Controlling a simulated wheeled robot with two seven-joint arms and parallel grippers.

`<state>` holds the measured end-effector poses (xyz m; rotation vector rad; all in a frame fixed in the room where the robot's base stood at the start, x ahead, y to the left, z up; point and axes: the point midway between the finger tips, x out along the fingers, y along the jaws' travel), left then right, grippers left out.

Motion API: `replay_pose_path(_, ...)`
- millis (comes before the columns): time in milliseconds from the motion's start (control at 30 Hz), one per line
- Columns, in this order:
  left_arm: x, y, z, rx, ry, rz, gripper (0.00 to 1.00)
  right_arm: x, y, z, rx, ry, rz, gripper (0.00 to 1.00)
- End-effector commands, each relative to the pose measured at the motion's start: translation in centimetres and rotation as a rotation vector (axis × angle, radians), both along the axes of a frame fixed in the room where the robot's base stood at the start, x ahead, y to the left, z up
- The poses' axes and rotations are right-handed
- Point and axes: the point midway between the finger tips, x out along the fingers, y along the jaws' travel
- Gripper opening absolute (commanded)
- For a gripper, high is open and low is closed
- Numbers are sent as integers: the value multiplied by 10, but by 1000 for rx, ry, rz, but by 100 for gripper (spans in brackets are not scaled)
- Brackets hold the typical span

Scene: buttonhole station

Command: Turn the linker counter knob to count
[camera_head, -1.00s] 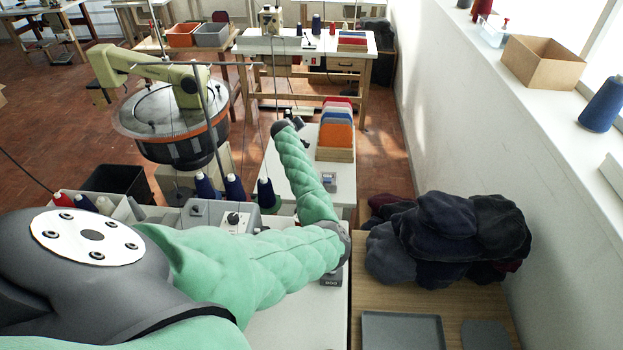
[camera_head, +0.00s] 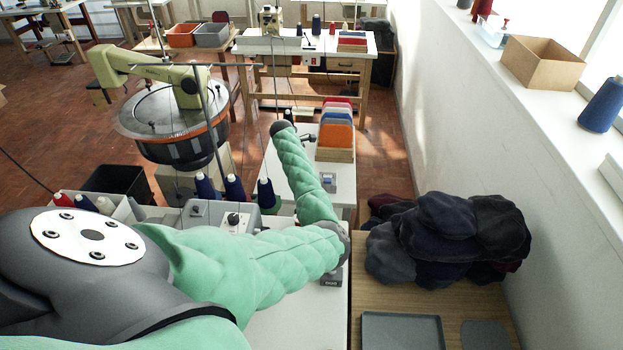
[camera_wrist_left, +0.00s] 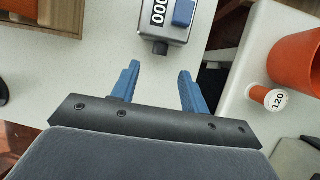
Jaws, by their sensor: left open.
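In the left wrist view, the grey counter (camera_wrist_left: 172,18) has a white digit window reading zeros and a blue block on top. A small dark round knob (camera_wrist_left: 160,47) sticks out of its near side. My left gripper (camera_wrist_left: 157,74) is open and empty, its two blue fingers apart. The knob lies beyond the fingertips, roughly between their lines, with no contact visible. In the head view, my green left arm reaches over the white table and its gripper is mostly hidden behind the arm. My right gripper is not in view.
An orange container (camera_wrist_left: 296,58) and a spool labelled 120 (camera_wrist_left: 276,99) stand right of the gripper. In the head view, a wooden rack of coloured panels (camera_head: 335,154) stands beyond the arm. Yarn cones (camera_head: 235,188) stand left; dark garments (camera_head: 445,235) lie right.

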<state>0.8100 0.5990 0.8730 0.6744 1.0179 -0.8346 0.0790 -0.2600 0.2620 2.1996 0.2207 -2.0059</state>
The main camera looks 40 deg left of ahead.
Motion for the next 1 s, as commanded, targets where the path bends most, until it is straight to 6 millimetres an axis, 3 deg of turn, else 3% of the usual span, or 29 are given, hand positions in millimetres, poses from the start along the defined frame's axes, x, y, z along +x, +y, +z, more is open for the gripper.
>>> replay_pose_path(500, 18, -17, -57, 1, -2, -2, 45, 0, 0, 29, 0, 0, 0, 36)
replay_pose_path(933, 20, -20, -66, 2, -2, -2, 45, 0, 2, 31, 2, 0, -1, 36)
replay_pose_path(1000, 20, -20, -66, 2, -2, -2, 33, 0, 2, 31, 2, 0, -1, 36)
